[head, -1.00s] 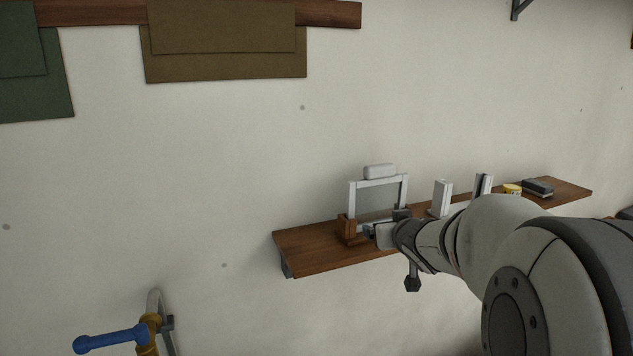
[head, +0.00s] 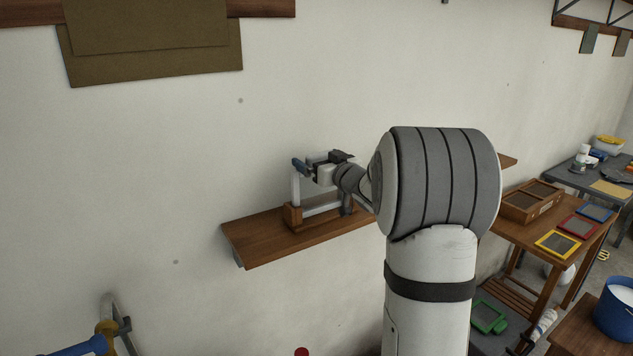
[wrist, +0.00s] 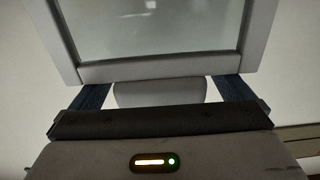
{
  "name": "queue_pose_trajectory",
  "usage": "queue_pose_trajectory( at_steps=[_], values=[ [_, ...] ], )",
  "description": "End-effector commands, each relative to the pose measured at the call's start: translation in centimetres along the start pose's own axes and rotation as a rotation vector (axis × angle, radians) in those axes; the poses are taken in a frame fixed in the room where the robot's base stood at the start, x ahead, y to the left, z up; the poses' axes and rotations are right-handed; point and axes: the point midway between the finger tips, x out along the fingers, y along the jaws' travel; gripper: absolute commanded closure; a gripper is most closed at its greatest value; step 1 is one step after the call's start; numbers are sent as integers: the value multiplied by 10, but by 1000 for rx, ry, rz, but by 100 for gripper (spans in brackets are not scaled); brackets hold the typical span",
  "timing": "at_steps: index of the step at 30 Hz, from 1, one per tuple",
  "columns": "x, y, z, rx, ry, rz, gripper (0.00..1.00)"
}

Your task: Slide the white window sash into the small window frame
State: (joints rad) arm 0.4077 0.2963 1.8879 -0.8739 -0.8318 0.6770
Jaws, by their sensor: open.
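The white window sash (head: 296,188) stands upright in a brown wooden holder (head: 292,216) on the wall shelf. Its upper part is partly covered by my gripper (head: 318,164). In the wrist view, the sash's pale rail and glass pane (wrist: 155,28) fill the top. The sash's white handle (wrist: 160,93) lies between the two dark blue fingers of my gripper (wrist: 160,96). The fingers are open, with gaps on both sides of the handle. The small window frame cannot be made out now; my arm hides that part of the shelf.
The brown shelf (head: 252,240) is clear at its left end. Brown sheets (head: 155,55) hang above. At right, a wooden table holds a box (head: 531,203) and a yellow frame (head: 557,244). A blue bucket (head: 614,311) stands at lower right.

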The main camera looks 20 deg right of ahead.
Motion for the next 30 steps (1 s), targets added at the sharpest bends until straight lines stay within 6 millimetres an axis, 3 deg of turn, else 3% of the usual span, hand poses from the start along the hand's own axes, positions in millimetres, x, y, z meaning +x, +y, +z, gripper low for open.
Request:
queue_pose_trajectory(
  at_steps=[3, 10, 30],
  values=[
    [10, -1, 0, 2, 0, -1, 0],
    [10, 0, 0, 1, 0, 1, 0],
    [10, 1, 0, 1, 0, 2, 55]
  ],
)
